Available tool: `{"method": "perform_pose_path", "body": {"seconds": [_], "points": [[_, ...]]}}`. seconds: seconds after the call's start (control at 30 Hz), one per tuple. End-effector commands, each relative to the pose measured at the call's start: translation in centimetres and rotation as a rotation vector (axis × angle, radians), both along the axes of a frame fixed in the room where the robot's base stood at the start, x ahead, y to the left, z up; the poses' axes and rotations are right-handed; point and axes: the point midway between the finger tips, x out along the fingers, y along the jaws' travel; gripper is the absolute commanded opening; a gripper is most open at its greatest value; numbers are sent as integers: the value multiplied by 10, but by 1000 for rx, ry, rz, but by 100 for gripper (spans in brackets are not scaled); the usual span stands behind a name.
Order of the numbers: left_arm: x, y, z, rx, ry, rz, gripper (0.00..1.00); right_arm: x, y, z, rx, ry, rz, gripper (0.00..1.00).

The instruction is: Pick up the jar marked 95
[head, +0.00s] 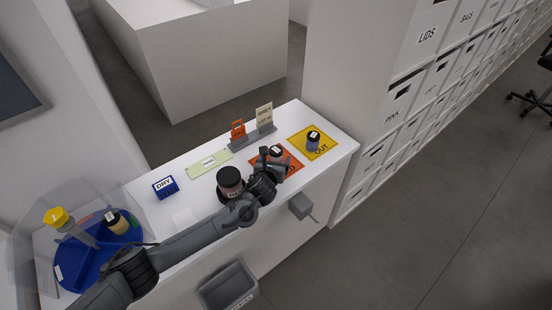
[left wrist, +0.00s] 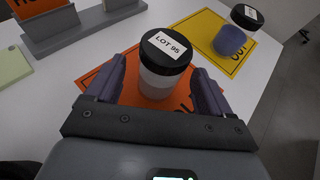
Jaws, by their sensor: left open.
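The jar marked LOT 95 (left wrist: 165,68) has a black lid with a white label and a pale, greyish body. It stands upright on the orange mat (left wrist: 100,80). In the head view the jar (head: 276,152) is partly hidden by my gripper. My left gripper (left wrist: 160,88) is open, with one finger on each side of the jar, and I cannot tell whether they touch it. In the head view my left gripper (head: 276,166) is at the orange mat (head: 294,161). My right gripper is not in view.
Another black-lidded jar (head: 313,141) with a blue body stands on the yellow OUT mat (head: 328,146). A larger dark-lidded jar (head: 230,182) is close beside my left arm. A grey sign holder (head: 252,138) stands behind. A blue DRY block (head: 165,187) and blue round tray (head: 83,262) are leftward.

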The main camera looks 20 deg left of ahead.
Motion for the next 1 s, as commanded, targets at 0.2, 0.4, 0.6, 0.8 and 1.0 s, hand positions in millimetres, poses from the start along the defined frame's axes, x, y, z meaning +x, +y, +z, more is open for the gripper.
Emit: {"method": "perform_pose_path", "body": {"seconds": [0.2, 0.4, 0.6, 0.8, 1.0], "points": [[17, 3, -8, 0, 0, 0, 82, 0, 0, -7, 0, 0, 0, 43], [20, 3, -9, 0, 0, -1, 82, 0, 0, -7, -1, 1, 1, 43], [19, 3, -8, 1, 0, -1, 68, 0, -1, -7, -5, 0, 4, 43], [19, 3, -9, 1, 0, 0, 38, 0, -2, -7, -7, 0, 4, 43], [19, 3, -8, 0, 0, 0, 25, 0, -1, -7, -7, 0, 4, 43]]}}
